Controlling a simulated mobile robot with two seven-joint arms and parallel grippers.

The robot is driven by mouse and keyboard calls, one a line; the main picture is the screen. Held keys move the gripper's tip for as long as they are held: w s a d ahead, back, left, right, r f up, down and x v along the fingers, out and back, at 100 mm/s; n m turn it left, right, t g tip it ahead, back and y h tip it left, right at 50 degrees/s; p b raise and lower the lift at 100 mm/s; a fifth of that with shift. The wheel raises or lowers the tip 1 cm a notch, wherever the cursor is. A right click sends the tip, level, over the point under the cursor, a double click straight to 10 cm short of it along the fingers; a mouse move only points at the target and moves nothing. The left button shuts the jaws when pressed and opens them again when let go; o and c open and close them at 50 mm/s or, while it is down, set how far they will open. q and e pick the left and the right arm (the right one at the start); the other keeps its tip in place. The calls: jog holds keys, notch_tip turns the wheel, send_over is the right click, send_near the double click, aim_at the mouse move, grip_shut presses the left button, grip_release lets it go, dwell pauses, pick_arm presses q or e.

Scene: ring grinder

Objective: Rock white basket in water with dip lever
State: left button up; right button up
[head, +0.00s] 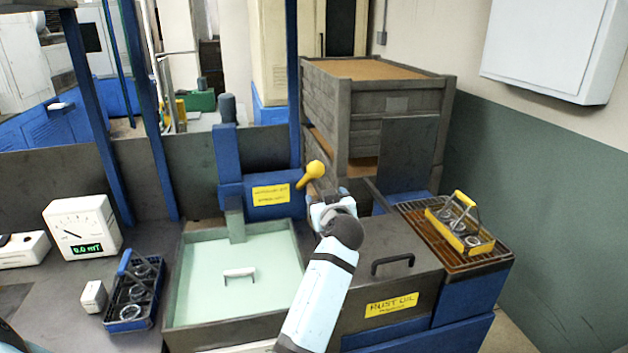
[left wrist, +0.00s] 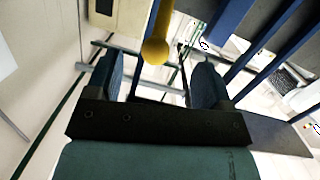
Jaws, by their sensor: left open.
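The dip lever (head: 308,175) is a yellow stick with a round knob, tilted up to the right from the blue housing (head: 262,196) behind the tank. The tank (head: 176,300) holds pale green water (head: 255,300). A white handle (head: 240,272) shows in the water; the rest of the white basket cannot be made out. My left gripper (head: 322,208) is just below the knob. In the left wrist view the lever knob (left wrist: 155,51) appears between the spread fingers of the gripper (left wrist: 160,75), with no visible contact. My right gripper is out of view.
A blue basket (head: 127,310) with rings stands left of the tank, beside a small white block (head: 93,297) and a gauge (head: 82,226). Right are the rust oil lid (head: 385,240) and a yellow basket (head: 472,238) on a grate. A wooden crate (head: 395,100) stands behind.

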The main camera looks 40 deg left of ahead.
aim_at(320, 173)
pick_arm(q)
jog(key=w+d+r+n+g+y+b, duration=0.1)
jog(key=d+r+n+g+y, duration=0.15)
jog(key=d+g+y, duration=0.2)
jog(key=shift+m+t, duration=0.25)
jog(key=p+x, duration=0.1)
jog(key=x, duration=0.3)
jog(key=p+x, duration=0.1)
jog(key=x, duration=0.3)
jog(key=r+p+x, duration=0.1)
jog(key=x, duration=0.4)
jog(key=shift+w+a, duration=0.1)
jog(key=shift+w+a+f, duration=0.1)
jog(key=shift+w+a, duration=0.1)
jog(key=shift+a, duration=0.15)
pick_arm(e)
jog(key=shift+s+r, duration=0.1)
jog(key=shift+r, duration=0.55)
